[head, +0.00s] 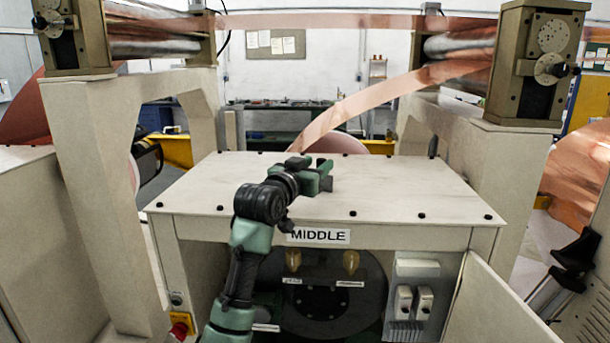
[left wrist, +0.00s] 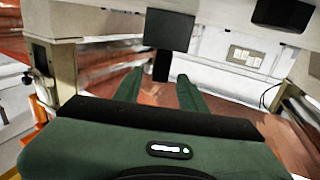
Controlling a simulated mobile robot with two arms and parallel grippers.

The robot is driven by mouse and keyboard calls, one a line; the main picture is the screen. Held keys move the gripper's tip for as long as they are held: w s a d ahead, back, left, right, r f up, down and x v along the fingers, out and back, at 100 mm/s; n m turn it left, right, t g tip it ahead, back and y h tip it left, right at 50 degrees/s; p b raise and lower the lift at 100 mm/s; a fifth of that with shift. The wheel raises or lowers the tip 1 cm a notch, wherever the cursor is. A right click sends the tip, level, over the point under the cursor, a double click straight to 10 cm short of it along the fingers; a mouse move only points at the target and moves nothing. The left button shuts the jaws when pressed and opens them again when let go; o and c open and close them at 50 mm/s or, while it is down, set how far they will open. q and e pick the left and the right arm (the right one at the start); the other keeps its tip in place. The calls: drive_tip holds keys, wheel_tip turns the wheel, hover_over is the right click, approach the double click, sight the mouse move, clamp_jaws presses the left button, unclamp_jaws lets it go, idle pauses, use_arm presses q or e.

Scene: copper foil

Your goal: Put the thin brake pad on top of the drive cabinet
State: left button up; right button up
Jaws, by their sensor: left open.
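The drive cabinet (head: 400,190) is the pale box labelled MIDDLE, with a flat top edged with small black bolts. Its front is open and shows a dark round drive part (head: 320,300). My left gripper (head: 328,175) is open over the cabinet top and points to the right; its exact height above the top is unclear. In the left wrist view its two green fingers (left wrist: 160,75) are apart. A dark strip shows between them, and I cannot tell whether it is near or far. I cannot make out the thin brake pad for certain in either view. My right gripper is not in view.
A copper foil band (head: 370,97) slopes down behind the cabinet. Pale posts with roller housings (head: 538,60) stand on both sides. An open cabinet door (head: 495,310) juts out at front right. A small black upright piece (head: 433,147) stands at the top's back right. Most of the top is clear.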

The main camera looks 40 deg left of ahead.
use_arm(q)
drive_tip(key=b, duration=0.3)
hover_over(294, 215)
drive_tip(key=shift+s, duration=0.1)
drive_tip(key=shift+f, duration=0.1)
